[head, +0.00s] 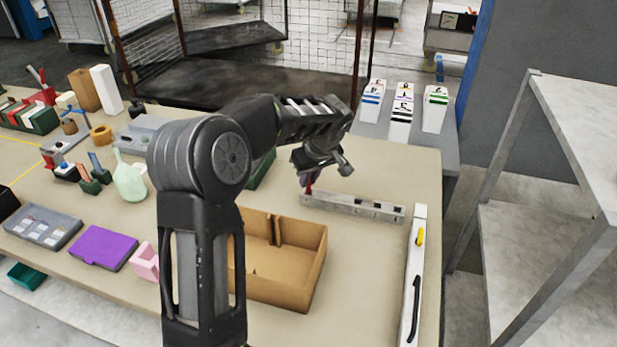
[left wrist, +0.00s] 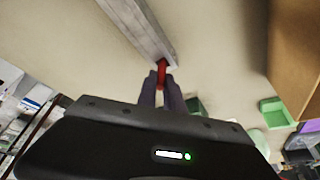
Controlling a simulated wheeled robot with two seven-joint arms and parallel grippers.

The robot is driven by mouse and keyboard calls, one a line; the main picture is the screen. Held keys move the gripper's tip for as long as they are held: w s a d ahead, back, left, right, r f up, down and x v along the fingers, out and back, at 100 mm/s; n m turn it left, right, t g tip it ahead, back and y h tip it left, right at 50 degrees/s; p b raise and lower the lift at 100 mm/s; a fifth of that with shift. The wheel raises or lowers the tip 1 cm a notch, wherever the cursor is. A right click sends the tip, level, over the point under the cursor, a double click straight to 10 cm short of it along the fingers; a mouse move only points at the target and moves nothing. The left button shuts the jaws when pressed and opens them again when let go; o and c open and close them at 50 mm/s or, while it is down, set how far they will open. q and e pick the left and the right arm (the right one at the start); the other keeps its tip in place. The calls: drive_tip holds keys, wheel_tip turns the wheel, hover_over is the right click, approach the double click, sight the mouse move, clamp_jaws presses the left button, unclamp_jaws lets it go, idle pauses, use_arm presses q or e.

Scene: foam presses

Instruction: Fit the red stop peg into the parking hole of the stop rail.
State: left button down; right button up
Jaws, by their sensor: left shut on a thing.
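The stop rail (head: 352,206) is a long grey bar with several dark holes along it, lying on the table in the head view. Its near end also shows in the left wrist view (left wrist: 140,28). My left gripper (head: 308,180) is at the rail's left end. In the left wrist view its fingers (left wrist: 160,84) are shut on the red stop peg (left wrist: 162,70), which shows at the rail's end. I cannot tell whether the peg is in a hole or only over it. My right gripper is not in view.
An open cardboard box (head: 285,285) stands in front of the rail. A white bar with a yellow and a black part (head: 413,275) lies to the rail's right, near the table edge.

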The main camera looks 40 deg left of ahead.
use_arm(q)
drive_tip(key=c, duration=1.5)
unclamp_jaws()
drive_tip(key=shift+f, duration=0.1)
drive_tip(key=b+v, duration=0.1)
drive_tip(key=v, duration=1.1)
drive_tip(key=shift+s, duration=0.1)
